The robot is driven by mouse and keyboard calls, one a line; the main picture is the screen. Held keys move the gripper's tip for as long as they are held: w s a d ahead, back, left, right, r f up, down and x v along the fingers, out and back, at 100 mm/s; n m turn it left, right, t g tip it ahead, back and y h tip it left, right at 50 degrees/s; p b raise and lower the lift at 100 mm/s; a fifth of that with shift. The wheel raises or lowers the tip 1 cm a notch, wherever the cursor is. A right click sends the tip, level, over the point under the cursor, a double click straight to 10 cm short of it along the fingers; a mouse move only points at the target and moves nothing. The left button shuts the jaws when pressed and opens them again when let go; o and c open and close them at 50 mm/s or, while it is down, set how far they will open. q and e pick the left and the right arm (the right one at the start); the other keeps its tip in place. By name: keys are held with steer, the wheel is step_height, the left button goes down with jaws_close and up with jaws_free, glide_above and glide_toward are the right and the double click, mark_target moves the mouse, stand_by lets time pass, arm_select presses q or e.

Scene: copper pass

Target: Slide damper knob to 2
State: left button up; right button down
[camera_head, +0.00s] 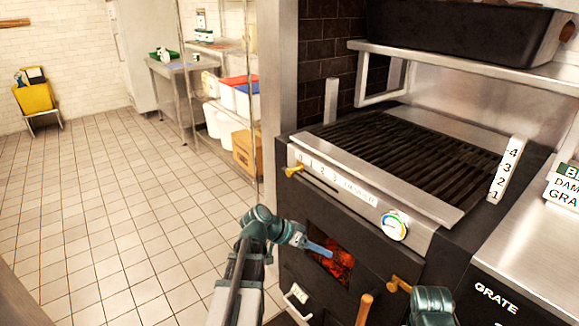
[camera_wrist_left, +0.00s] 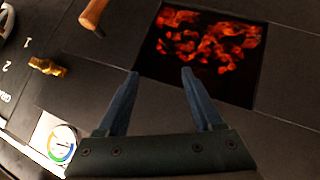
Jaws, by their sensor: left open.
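A brass damper knob (camera_head: 293,171) sits at the far left end of the grill's front panel, just below the start of a numbered white strip (camera_head: 330,172) whose lettering is small and blurred. My left gripper (camera_head: 320,249) is open and empty in front of the glowing fire window, below and right of that knob. In the left wrist view its two blue fingers (camera_wrist_left: 157,85) are spread apart, with nothing between them. The damper knob cannot be made out in that view. My right gripper's jaws are out of view; only part of my right arm shows at the lower right.
A round gauge (camera_head: 394,226) is right of the strip. A second brass knob (camera_head: 398,284) and a wooden handle (camera_head: 363,309) stick out below; the knob also shows in the wrist view (camera_wrist_left: 47,66) beside numerals. The fire window (camera_head: 335,265) glows.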

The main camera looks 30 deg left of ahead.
arm_select(q)
steer(key=w+a+r+t, duration=0.2)
steer(key=a+r+t, duration=0.35)
steer(key=a, duration=0.45)
steer(key=m+t, duration=0.1)
steer(key=t, duration=0.4)
glide_toward(288, 172)
steer(key=shift+g+y, duration=0.25)
steer(key=shift+y, duration=0.05)
steer(key=x, duration=1)
steer(key=shift+w+d+r, duration=0.15)
steer(key=shift+w+r, duration=0.05)
steer(key=shift+w, duration=0.05)
jaws_close()
